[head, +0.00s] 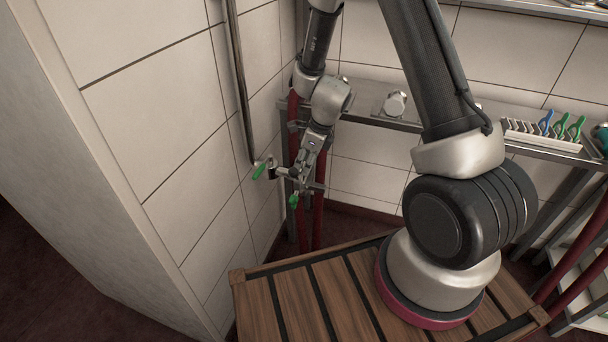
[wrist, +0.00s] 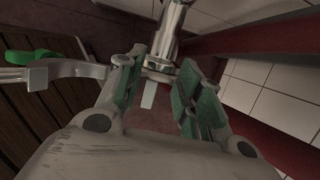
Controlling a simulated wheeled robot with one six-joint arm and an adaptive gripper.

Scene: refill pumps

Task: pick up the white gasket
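I cannot pick out the white gasket for certain in either view. In the wrist view, a small pale strip (wrist: 149,95) shows below the metal nut (wrist: 160,68) at a pipe end, between my fingers; I cannot tell whether it is the gasket. My gripper (wrist: 160,97) is open, with green pads either side of this pipe end. Whether a pad touches the metal is unclear. In the head view my gripper (head: 301,180) is small, beside the metal fitting with a green handle (head: 260,171) near the tiled wall.
A wall pipe (head: 238,85) runs down to the fitting. Red upright pipes (head: 318,205) stand close behind my gripper. A shelf (head: 365,112) holds a pale hexagonal part (head: 395,104) and a white rack (head: 540,136) with blue and green clips. A slatted wooden top (head: 300,298) is below.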

